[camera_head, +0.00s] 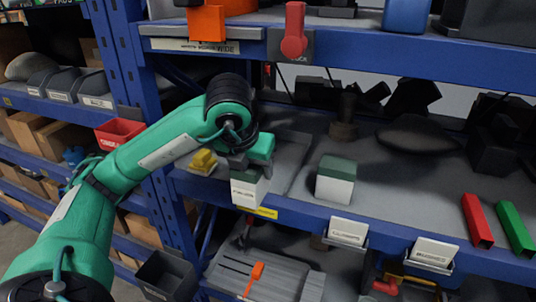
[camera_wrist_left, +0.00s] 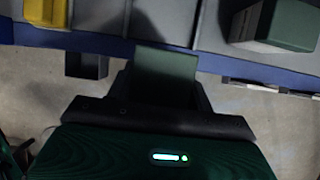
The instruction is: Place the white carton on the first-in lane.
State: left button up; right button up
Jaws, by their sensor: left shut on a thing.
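My left gripper (camera_head: 252,158) is at the front edge of the middle shelf, shut on a carton with a dark green top (camera_wrist_left: 165,70). In the head view the carton's white front (camera_head: 246,192) shows below the fingers, with small print I cannot read surely. It hangs at or just before the blue shelf edge. A grey lane (camera_head: 290,160) lies behind and right of it; in the wrist view the lane floor (camera_wrist_left: 162,20) shows between thin dividers. I cannot read which lane is first-in. My right gripper is not in view.
A similar white carton with a green top (camera_head: 336,182) stands on the shelf to the right. A yellow block (camera_head: 203,162) sits to the left. Label cards (camera_head: 347,232) hang on the shelf edge. Red (camera_head: 477,220) and green (camera_head: 515,228) bars lie far right.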

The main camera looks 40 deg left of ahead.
pick_arm(q)
jog(key=w+a+f+p, duration=0.1)
jog(key=w+p, duration=0.1)
jog(key=w, duration=0.1)
jog(key=w+a+f+p, duration=0.1)
jog(key=w+p, duration=0.1)
jog(key=w, duration=0.2)
jog(key=w+a+f+p, duration=0.1)
jog(key=w+p, duration=0.1)
jog(key=w, duration=0.2)
jog(key=shift+f, duration=0.2)
jog(key=shift+d+f, duration=0.1)
jog(key=shift+w, duration=0.1)
jog(key=shift+f, duration=0.2)
jog(key=o, duration=1.1)
